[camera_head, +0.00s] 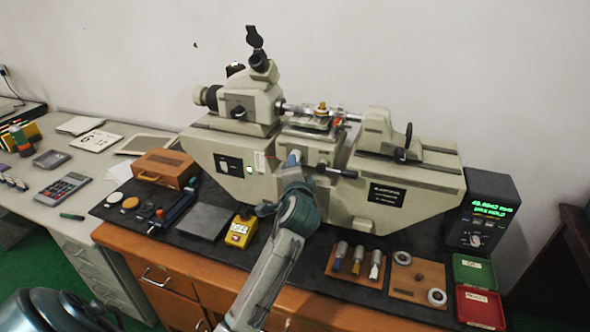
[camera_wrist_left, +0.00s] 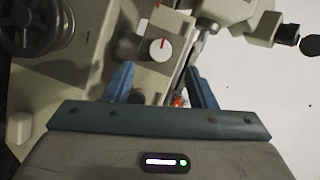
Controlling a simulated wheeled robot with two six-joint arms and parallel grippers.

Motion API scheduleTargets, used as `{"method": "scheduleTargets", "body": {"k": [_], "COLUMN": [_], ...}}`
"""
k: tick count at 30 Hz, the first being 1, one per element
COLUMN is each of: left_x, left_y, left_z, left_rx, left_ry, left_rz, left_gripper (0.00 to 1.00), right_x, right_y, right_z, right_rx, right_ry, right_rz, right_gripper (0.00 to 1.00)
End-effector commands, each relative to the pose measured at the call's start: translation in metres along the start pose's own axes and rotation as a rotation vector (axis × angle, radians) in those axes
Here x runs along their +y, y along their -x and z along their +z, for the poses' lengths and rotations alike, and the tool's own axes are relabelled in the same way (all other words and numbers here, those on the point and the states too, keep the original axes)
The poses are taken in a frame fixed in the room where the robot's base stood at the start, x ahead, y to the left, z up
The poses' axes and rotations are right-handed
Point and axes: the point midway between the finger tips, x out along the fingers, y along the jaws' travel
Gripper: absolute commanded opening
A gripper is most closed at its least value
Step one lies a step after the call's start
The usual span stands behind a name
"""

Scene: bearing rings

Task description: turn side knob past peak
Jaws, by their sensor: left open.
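The grey-green measuring machine (camera_head: 405,172) stands on a dark mat. My left gripper (camera_head: 293,158) is at the front of its middle stage. In the left wrist view the open gripper (camera_wrist_left: 163,82) has its blue fingers apart. A round white knob with a red line (camera_wrist_left: 160,50) lies just beyond the fingertips, not between them. I cannot tell if this is the side knob; in the head view the gripper seems to hide it. A lever with a black grip (camera_head: 348,174) sticks out right of the gripper. My right gripper is not in view.
A readout box (camera_head: 480,210) with green digits stands at the right. Red (camera_head: 480,306) and green (camera_head: 476,272) trays are in front of it. A yellow device (camera_head: 240,231), a wooden case (camera_head: 165,168) and a tool block (camera_head: 356,264) lie near the arm.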

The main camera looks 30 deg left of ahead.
Motion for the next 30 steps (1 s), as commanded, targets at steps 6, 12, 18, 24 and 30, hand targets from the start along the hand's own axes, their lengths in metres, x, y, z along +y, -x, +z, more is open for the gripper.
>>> {"method": "scheduleTargets", "body": {"k": [6, 12, 18, 24, 30], "left_x": [0.003, 0.0, 0.0, 0.0, 0.017], "left_y": [0.035, 0.045, 0.045, 0.045, 0.051], "left_z": [0.0, 0.0, 0.0, 0.0, 0.009], "left_rx": [0.001, 0.0, -0.001, -0.001, -0.005], "left_ry": [0.004, 0.002, 0.001, 0.0, 0.028], "left_rz": [0.001, 0.001, 0.001, 0.001, 0.044], "left_gripper": [0.51, 0.51, 0.51, 0.51, 0.51], "right_x": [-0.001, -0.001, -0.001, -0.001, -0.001], "right_y": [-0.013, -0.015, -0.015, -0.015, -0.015], "right_z": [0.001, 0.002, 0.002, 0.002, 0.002], "right_rx": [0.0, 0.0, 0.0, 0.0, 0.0], "right_ry": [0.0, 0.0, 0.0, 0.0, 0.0], "right_rz": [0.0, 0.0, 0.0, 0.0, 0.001], "right_gripper": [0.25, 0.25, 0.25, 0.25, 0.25]}}
